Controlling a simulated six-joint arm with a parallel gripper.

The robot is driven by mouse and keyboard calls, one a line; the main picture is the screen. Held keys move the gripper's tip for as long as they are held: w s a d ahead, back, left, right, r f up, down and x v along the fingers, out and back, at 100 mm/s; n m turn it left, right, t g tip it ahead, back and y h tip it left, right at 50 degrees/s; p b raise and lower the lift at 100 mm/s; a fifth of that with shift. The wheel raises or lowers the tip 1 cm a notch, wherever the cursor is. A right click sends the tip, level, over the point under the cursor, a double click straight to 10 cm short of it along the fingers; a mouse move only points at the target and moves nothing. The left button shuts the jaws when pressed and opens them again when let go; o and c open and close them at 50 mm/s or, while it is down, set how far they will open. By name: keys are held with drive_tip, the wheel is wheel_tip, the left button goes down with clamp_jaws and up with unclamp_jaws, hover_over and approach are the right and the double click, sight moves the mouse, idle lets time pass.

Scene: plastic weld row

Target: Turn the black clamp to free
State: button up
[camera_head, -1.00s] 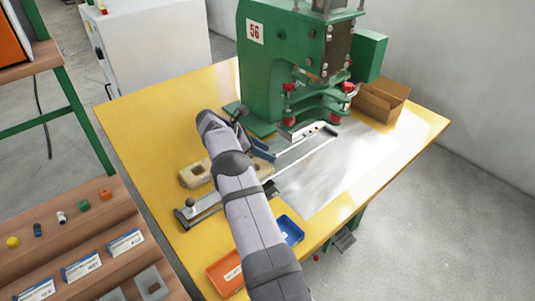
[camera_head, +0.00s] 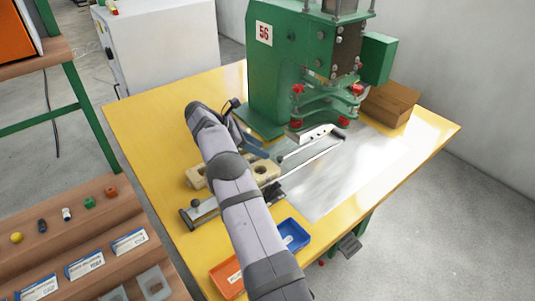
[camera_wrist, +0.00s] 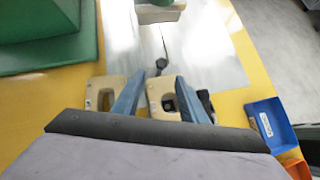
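A black clamp (camera_head: 277,190) sits on the metal rail (camera_head: 205,210) on the yellow table, just right of my arm. In the wrist view a black part (camera_wrist: 206,100) beside the right finger is probably this clamp, partly hidden. In the head view my arm covers the middle of the block and rail. One blue finger (camera_head: 254,150) shows beyond the arm, apart from the clamp. The clamp's exact setting is too small to tell.
The green press (camera_head: 285,70) stands behind the rail. A shiny clear sheet (camera_head: 345,175) covers the table to the right. Blue (camera_head: 295,235) and orange (camera_head: 226,280) trays lie at the front edge. A cardboard box (camera_head: 390,102) sits at the back right.

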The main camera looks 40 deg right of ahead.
wheel_tip(320, 180, up, 2)
drive_tip(key=w+a+t+b, duration=0.1)
drive_tip(key=w+a+b, duration=0.1)
drive_tip(key=n+h+b, duration=0.2)
drive_tip(key=n+h, duration=0.2)
approach(280, 158)
wheel_tip(280, 158, up, 3)
drive_tip(key=s, duration=0.3)
drive_tip(key=f, duration=0.1)
drive_tip(key=s+f+n+t, duration=0.1)
drive_tip(key=shift+a+f+n+h, duration=0.1)
drive_tip(key=shift+f+n+h, duration=0.2)
drive_tip(key=shift+f+h, duration=0.1)
drive_tip(key=shift+w+f+t, duration=0.25)
drive_tip(key=shift+w+t, duration=0.55)
drive_tip(key=shift+w, duration=0.25)
drive_tip(key=shift+f+m, duration=0.15)
drive_tip(key=shift+m, duration=0.55)
drive_tip(key=shift+p+x, duration=0.4)
drive_tip(key=shift+x, duration=3.25)
drive_tip(key=shift+w, duration=0.1)
